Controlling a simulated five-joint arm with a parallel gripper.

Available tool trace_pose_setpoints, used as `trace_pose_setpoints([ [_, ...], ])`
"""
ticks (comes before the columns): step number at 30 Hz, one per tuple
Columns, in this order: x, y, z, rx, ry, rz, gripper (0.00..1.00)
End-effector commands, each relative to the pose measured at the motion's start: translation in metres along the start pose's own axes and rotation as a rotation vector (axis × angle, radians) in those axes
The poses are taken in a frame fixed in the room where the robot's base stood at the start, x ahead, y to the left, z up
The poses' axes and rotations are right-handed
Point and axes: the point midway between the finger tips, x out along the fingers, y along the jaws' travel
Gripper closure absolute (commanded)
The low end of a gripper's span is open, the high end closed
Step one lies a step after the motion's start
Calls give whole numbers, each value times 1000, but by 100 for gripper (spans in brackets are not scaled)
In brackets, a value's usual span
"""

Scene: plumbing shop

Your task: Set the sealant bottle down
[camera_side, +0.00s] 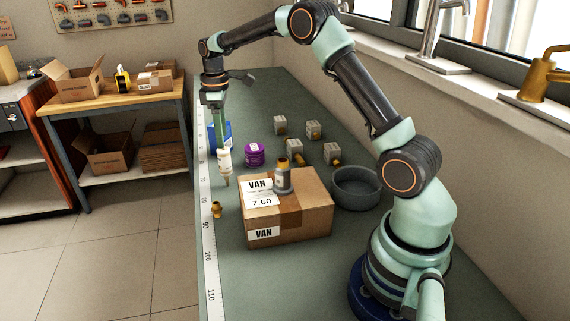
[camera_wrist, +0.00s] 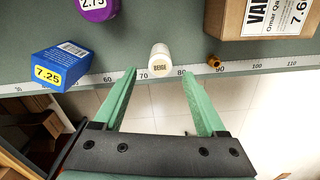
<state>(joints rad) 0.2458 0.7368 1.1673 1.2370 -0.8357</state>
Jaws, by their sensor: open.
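A white bottle (camera_side: 224,158) with a beige band sits just below my gripper (camera_side: 219,138) in the side view, its narrow tip appearing to point down. I cannot tell whether the tip touches the bench. In the wrist view the bottle (camera_wrist: 160,52), labelled BEIGE, shows between the fingertips, with a gap on each side. My gripper is open and points down.
A white ruler strip (camera_side: 207,220) runs along the bench edge. A blue box (camera_wrist: 62,66), a purple container (camera_side: 254,154) and a brass fitting (camera_side: 216,209) are nearby. Several grey blocks (camera_side: 280,125) stand behind, and a grey bowl (camera_side: 356,188) is right of the cardboard box.

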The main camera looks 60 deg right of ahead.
Motion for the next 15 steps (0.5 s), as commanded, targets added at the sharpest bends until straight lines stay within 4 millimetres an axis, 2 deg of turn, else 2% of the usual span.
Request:
trace_pose_setpoints([
  [8,-28,-9,0,21,15,15,26],
  [11,-49,-24,3,60,41,40,26],
  [15,-82,-57,11,139,96,82,26],
])
